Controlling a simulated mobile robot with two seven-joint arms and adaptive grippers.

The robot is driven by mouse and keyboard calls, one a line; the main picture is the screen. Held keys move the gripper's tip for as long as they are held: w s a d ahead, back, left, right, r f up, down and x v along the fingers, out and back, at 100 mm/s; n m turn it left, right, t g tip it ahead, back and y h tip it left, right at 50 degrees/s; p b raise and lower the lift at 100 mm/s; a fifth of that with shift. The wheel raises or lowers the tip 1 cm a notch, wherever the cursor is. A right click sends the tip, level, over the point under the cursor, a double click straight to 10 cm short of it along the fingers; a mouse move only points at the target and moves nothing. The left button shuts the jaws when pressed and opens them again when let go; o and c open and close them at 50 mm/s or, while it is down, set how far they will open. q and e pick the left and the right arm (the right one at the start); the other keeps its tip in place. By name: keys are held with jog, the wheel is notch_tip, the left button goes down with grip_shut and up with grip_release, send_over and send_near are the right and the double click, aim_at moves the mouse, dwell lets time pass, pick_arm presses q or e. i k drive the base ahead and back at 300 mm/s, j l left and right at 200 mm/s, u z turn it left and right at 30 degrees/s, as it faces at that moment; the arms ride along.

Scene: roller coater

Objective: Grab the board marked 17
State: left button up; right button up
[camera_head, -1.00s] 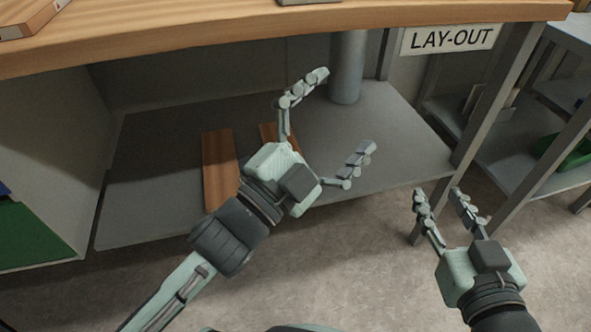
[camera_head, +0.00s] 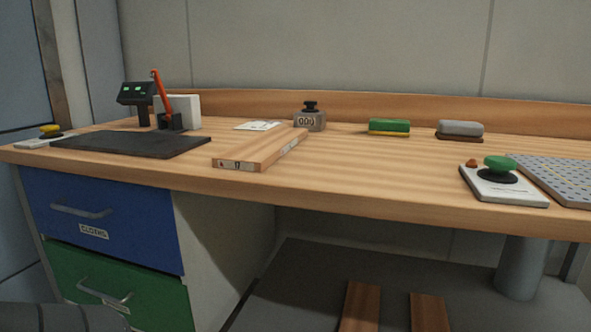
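A wooden board (camera_head: 262,150) lies flat on the workbench top, left of the middle. Its near end faces me and carries a small white label with a dark mark that looks like 17, too small to read surely. Two more wooden boards, a left one (camera_head: 360,306) and a right one (camera_head: 430,312), lie on the grey lower shelf; I see no marking on them. Neither of my grippers is in the view now; only a dark part of my arm shows at the lower left corner.
The workbench (camera_head: 380,190) holds a black mat (camera_head: 132,144), a counter block (camera_head: 309,120), a green brush (camera_head: 389,127), a grey brush (camera_head: 460,130) and a green-button box (camera_head: 503,184). Blue (camera_head: 105,215) and green (camera_head: 120,285) drawers stand below left.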

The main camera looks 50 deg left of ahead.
aim_at(256, 154)
jog(key=k+u, duration=0.2)
jog(key=u, duration=1.35)
